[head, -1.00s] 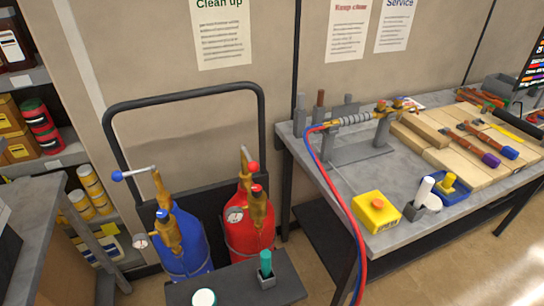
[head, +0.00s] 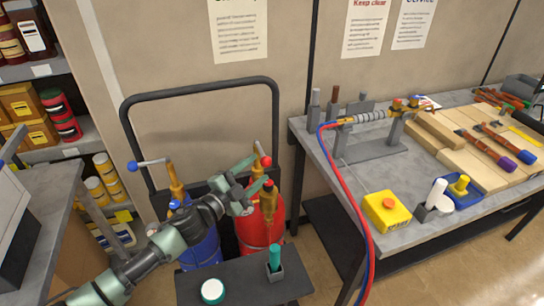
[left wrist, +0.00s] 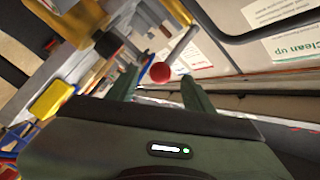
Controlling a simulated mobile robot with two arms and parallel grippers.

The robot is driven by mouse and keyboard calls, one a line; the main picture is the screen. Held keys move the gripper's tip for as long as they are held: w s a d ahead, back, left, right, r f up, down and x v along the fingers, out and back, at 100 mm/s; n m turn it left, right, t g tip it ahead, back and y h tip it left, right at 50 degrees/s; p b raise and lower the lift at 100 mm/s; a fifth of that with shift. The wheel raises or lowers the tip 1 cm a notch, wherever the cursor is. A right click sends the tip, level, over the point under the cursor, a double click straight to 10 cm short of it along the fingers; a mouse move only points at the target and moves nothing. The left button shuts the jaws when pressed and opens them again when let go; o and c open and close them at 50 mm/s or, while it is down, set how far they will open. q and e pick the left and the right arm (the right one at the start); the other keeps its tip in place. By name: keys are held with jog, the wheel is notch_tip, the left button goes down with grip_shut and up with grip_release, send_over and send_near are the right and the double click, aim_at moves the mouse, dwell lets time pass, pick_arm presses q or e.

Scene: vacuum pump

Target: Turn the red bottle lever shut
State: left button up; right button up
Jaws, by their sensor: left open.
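The red bottle (head: 250,228) stands in a black cart, with brass fittings on top. Its lever's red ball (head: 266,161) is at the upper brass valve (head: 257,150). A second red knob (head: 269,186) is lower on the fittings. My left gripper (head: 258,170) is open at the top of the red bottle, its fingers pointing to the lever. In the left wrist view a red ball (left wrist: 160,72) shows between the two open fingertips; I cannot tell whether they touch it. My arm hides part of the blue bottle (head: 204,248). My right gripper is not in view.
The blue bottle's lever with a blue ball (head: 133,166) points left. The black cart handle (head: 200,90) arches behind both bottles. A dark stand (head: 240,290) with a teal-capped jar is in front. A workbench (head: 345,185) with red and blue hoses is at right.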

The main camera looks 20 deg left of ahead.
aim_at(262, 153)
pick_arm(q)
jog(key=shift+w+d+r, duration=0.15)
jog(key=shift+w, duration=0.15)
jog(key=p+x, duration=0.1)
jog(key=x, duration=0.6)
jog(key=shift+p, duration=0.35)
jog(key=shift+w, duration=0.1)
grip_shut()
dwell(0.7)
